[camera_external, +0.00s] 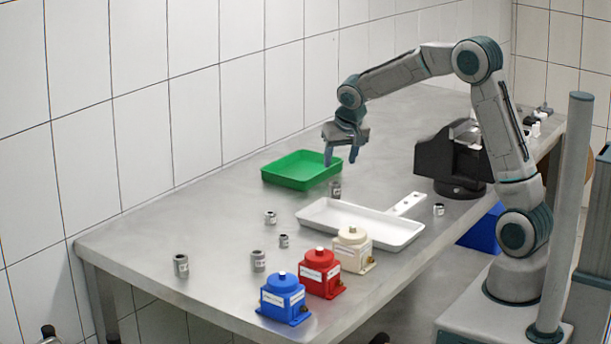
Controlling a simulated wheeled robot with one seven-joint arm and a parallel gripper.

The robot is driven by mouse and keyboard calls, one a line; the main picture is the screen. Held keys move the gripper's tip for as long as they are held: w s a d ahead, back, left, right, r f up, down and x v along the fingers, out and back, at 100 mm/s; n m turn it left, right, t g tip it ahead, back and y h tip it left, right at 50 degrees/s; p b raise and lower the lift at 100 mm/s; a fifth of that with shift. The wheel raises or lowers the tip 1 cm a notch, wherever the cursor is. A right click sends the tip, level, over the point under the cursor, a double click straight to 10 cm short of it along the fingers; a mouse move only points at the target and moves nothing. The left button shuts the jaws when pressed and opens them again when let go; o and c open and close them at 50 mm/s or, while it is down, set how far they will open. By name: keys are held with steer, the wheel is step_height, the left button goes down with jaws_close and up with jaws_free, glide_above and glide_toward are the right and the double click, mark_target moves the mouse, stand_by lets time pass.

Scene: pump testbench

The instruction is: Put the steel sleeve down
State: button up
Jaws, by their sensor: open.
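My gripper (340,160) is open and empty, pointing down above the table near the right edge of the green tray. Several small grey metal cylinders with labels stand on the table. One cylinder (335,189) stands below my gripper, apart from it, just right of the green tray. Others are a cylinder (270,218) and a small one (283,241) left of the white tray, one (258,261) nearer the front, one (181,265) at the far left, and one (438,209) at the right. I cannot tell which is the steel sleeve.
The green tray (301,169) looks empty. A white tray (360,222) lies mid-table. Blue (284,300), red (320,275) and cream (353,250) pump units line the front edge. A black fixture (450,165) stands at the right. The table's left part is mostly clear.

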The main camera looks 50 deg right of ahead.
steer(key=s+a+r+n+y, duration=0.1)
steer(key=s+a+r+n, duration=0.15)
steer(key=s, duration=0.55)
steer(key=s+a+r+n, duration=0.1)
steer(key=s+a+r, duration=0.15)
steer(key=s, duration=0.55)
steer(key=s+a+f+n, duration=0.1)
steer(key=s, duration=0.6)
steer(key=s+a+f+n+y, duration=0.1)
steer(key=s+a+f+n, duration=0.1)
steer(key=s, duration=0.6)
steer(key=shift+s+g+y, duration=0.15)
steer(key=shift+g+y, duration=0.15)
steer(key=shift+g, duration=0.1)
steer(key=shift+o, duration=0.5)
